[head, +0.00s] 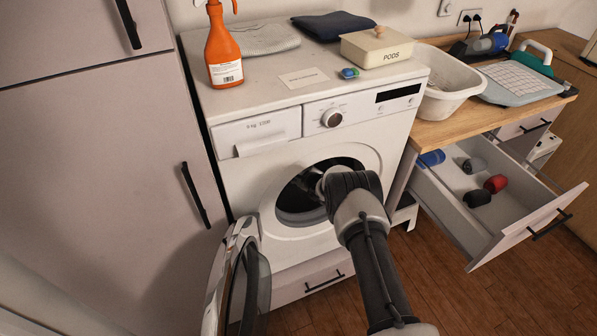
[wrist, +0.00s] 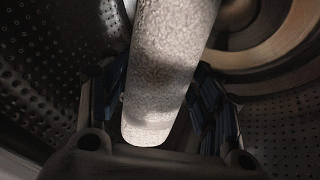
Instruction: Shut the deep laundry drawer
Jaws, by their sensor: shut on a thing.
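An open drawer (head: 520,228) with a white front and black handle juts out under the wooden counter at the right of the head view. It holds several rolled items, blue, grey, red and black. It seems to be the laundry drawer. My gripper (wrist: 155,105) is inside the washing machine drum, far to the left of that drawer. In the wrist view its dark fingers are shut on a pale speckled roll (wrist: 168,50). In the head view, my fingers and the roll are hidden inside the machine's round opening.
The washing machine (head: 375,130) has its round door (head: 245,285) swung open at the left. A low drawer (head: 310,282) below it looks shut. A laundry basket (head: 445,85) stands on the counter. Wooden floor (head: 430,280) is clear before the open drawer.

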